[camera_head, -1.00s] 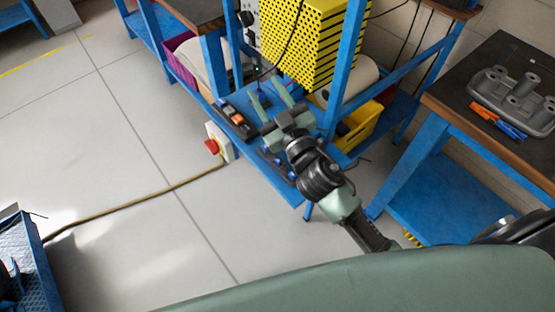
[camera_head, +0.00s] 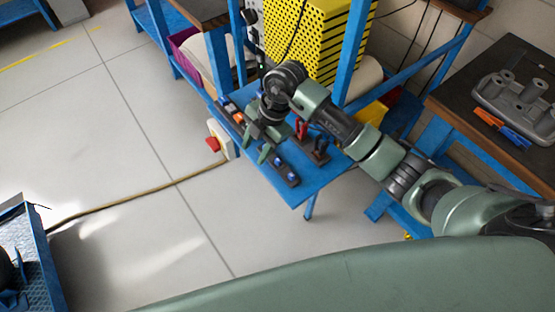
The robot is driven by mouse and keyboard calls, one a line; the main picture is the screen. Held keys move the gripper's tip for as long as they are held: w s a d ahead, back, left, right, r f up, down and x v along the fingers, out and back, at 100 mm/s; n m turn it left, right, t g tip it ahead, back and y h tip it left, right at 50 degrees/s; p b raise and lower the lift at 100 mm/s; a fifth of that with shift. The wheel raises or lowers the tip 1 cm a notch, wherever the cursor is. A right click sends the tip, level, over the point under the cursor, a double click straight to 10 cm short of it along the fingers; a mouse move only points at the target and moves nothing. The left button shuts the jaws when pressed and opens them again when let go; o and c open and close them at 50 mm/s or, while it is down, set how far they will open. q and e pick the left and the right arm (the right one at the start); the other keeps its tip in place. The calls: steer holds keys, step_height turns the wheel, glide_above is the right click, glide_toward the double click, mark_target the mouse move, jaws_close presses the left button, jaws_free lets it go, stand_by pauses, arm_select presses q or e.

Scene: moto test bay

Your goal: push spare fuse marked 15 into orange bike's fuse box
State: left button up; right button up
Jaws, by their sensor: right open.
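My right gripper (camera_head: 256,145) is in the head view, reaching down over a low blue shelf (camera_head: 315,178). Its two green fingers are apart, and I see nothing held between them. A dark strip with blue-topped parts (camera_head: 285,170) lies on the shelf just below and right of the fingers. I cannot make out a fuse marked 15 or read any marking. No orange bike or fuse box can be made out in this view. My left gripper is not in view.
A red stop button (camera_head: 212,143) on a pale box stands left of the shelf, its cable crossing the floor. A yellow perforated panel (camera_head: 310,40) and blue posts stand behind. A dark-topped bench (camera_head: 455,95) with a grey block (camera_head: 520,95) is right.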

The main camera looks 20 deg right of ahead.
mark_target(279, 159)
steer(key=w+d+m+h, duration=0.1)
steer(key=d+m+h, duration=0.1)
steer(key=d, duration=0.6)
steer(key=shift+r+h, duration=0.3)
steer(key=shift+h, duration=0.6)
steer(key=shift+a+f, duration=0.15)
steer(key=shift+f, duration=1.15)
steer(key=f, duration=0.1)
steer(key=f+p, duration=0.1)
steer(key=f, duration=0.1)
steer(key=a+f+p, duration=0.1)
steer(key=shift+s+f, duration=0.25)
steer(key=shift+f, duration=0.35)
jaws_close()
